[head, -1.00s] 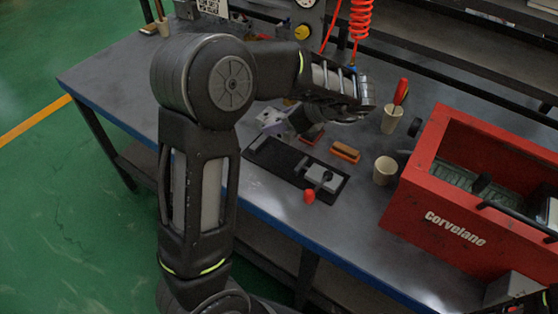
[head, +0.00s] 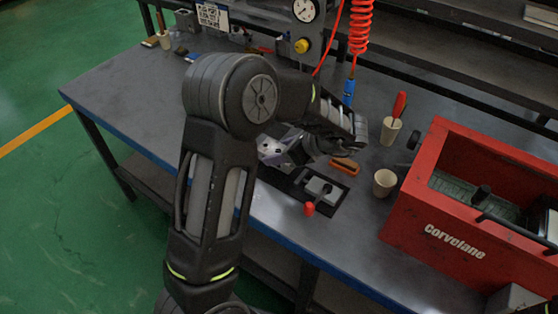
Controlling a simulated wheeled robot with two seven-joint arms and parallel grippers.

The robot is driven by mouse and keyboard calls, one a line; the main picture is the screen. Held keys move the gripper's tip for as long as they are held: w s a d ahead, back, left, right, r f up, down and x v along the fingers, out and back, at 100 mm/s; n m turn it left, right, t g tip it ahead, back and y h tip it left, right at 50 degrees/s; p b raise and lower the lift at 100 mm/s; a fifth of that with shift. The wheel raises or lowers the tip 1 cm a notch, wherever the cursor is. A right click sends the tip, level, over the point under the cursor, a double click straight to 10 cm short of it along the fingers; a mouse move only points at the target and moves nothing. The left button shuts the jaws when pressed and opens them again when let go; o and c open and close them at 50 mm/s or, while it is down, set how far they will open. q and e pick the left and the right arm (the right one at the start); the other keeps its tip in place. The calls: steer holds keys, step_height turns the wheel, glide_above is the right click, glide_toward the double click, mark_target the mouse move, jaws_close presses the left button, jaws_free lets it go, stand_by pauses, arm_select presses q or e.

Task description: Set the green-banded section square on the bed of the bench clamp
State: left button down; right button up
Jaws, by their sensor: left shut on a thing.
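My left gripper (head: 291,151) is low over the bench, shut on a light grey metal block (head: 271,147) with dark holes. My wrist and fingers hide part of the block, and I cannot make out a green band on it. The bench clamp (head: 322,189) has a dark base plate, a grey jaw block and a lever with a red knob (head: 309,209). The block is over or beside the left end of the plate; I cannot tell whether it touches. My right gripper is not in view.
An orange-backed brush (head: 345,166) lies behind the clamp. A pale cup (head: 384,183) and a cup with a red-handled tool (head: 391,131) stand to its right. A red crate (head: 455,235) fills the right side. The bench's left part (head: 125,100) is mostly clear.

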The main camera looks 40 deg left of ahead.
arm_select(q)
steer(key=shift+f, duration=1.85)
steer(key=shift+f, duration=0.2)
steer(key=c, duration=0.6)
jaws_free()
steer(key=shift+r, duration=0.2)
steer(key=shift+v, duration=6.05)
